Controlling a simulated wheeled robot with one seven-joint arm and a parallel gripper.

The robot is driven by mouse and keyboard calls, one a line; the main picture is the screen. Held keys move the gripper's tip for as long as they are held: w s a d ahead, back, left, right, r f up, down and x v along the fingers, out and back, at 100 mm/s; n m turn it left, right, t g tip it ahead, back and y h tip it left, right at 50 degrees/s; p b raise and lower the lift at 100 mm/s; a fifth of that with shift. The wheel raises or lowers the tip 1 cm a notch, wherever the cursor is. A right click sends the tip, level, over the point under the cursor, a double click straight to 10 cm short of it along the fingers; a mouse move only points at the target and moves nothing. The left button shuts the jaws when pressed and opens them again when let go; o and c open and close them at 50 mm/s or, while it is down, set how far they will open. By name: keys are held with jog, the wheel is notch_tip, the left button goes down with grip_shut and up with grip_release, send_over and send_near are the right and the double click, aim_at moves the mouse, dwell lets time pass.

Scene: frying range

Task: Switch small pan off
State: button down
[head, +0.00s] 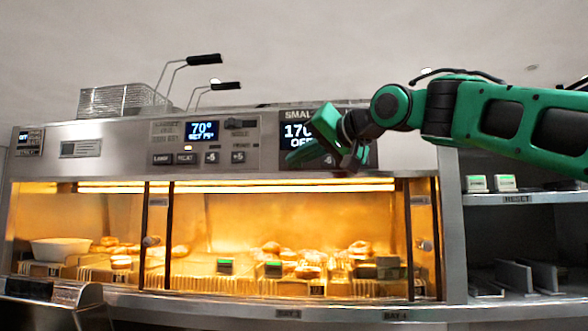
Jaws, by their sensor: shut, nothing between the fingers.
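The small pan control panel (297,131) is on the right part of the range's steel upper front. Its dark display shows "SMAL", "170" and what looks like "OFF" below, partly cut off by my gripper. My gripper (328,150), green and dark, is shut and empty in front of this panel. It covers the middle and much of the lower part, so most of the panel's buttons are hidden. I cannot tell whether the fingers touch the panel.
Another panel (205,142) to the left shows 70° with a row of buttons. Fryer baskets (125,98) with black handles stand on top. Below is a lit warming cabinet (218,188) with food. A steel shelf (520,199) is at the right, under my arm.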

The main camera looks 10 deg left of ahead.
jog(key=s, duration=0.6)
jog(key=shift+d, duration=0.15)
dwell(0.4)
dwell(0.4)
jog(key=w+d+f+m+g+h, duration=0.1)
jog(key=w+d+f+m+h, duration=0.3)
jog(key=d+f, duration=0.9)
jog(key=w+d+f+h, duration=0.1)
jog(key=d+f+h, duration=0.4)
jog(key=d+f, duration=0.8)
jog(key=s+d+f+m+g+h, duration=0.1)
jog(key=s+d+f+g+h, duration=0.1)
jog(key=s+d+f, duration=0.35)
jog(key=s+d+f+m+g+h, duration=0.1)
jog(key=s+d+f, duration=0.1)
jog(key=d+f, duration=0.65)
jog(key=s+d+f+m+g, duration=0.1)
jog(key=s+d+f+g, duration=0.1)
jog(key=s+f, duration=0.4)
jog(key=s+d+f+m+g, duration=0.1)
jog(key=s+d+f, duration=0.4)
jog(key=s, duration=0.7)
jog(key=s+d+f+g, duration=0.4)
jog(key=s+f, duration=0.3)
jog(key=s, duration=0.2)
jog(key=shift+s+d+f+m, duration=0.1)
jog(key=shift+s+f+m, duration=0.15)
jog(key=shift+f+m, duration=0.15)
